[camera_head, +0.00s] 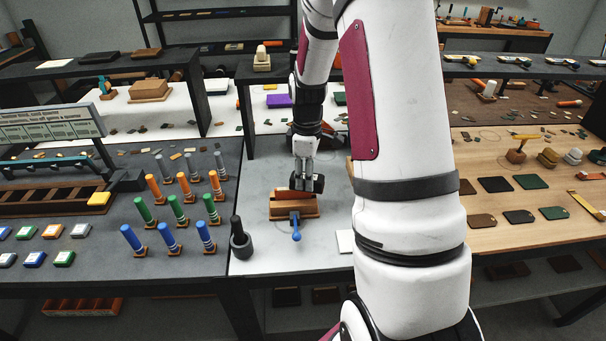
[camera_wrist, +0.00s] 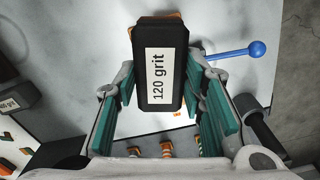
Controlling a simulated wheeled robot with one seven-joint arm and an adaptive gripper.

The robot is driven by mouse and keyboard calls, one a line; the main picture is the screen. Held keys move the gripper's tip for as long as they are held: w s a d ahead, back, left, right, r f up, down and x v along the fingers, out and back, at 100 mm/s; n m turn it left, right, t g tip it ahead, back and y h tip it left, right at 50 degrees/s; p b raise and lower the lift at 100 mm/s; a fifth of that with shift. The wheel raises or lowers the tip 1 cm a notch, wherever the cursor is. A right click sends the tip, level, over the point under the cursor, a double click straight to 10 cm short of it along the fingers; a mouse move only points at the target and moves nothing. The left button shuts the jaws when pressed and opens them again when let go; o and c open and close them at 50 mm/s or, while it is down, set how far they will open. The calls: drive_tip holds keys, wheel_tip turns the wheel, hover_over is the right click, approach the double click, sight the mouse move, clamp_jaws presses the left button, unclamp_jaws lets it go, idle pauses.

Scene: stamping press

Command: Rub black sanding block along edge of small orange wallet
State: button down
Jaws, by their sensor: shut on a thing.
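My gripper (camera_head: 306,184) points down over the pale middle bench. In the wrist view its teal-padded fingers (camera_wrist: 160,90) are shut on a black sanding block (camera_wrist: 144,100) with a white "120 grit" label. Below is a wooden clamp (camera_head: 305,211) with a blue ball-ended handle (camera_head: 296,236), which also shows in the wrist view (camera_wrist: 257,48). An orange-brown strip, perhaps the orange wallet's edge (camera_head: 284,195), shows at the clamp's top, close under the block. The block hides most of it in the wrist view; I cannot tell whether they touch.
A dark round-based tool (camera_head: 240,240) stands left of the clamp. Blue, green and orange upright handles (camera_head: 178,208) fill the left bench. Another labelled black block (camera_wrist: 14,103) lies at the left of the wrist view. Leather pieces (camera_head: 495,184) lie on the right bench.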

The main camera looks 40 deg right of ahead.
sight(293, 177)
drive_tip(key=shift+w+a, duration=0.1)
drive_tip(key=shift+w+a, duration=0.5)
drive_tip(key=shift+a, duration=0.25)
drive_tip(key=shift+w+a, duration=0.5)
drive_tip(key=shift+a, duration=0.25)
idle(0.6)
drive_tip(key=shift+w+a, duration=0.5)
drive_tip(key=shift+a, duration=0.3)
drive_tip(key=shift+w+a, duration=0.5)
drive_tip(key=shift+a, duration=0.25)
drive_tip(key=shift+s+d+p, duration=0.25)
drive_tip(key=shift+s+d, duration=0.3)
drive_tip(key=shift+d, duration=0.25)
drive_tip(key=shift+s+d+p, duration=0.2)
drive_tip(key=shift+s+d, duration=0.35)
drive_tip(key=shift+d, duration=0.25)
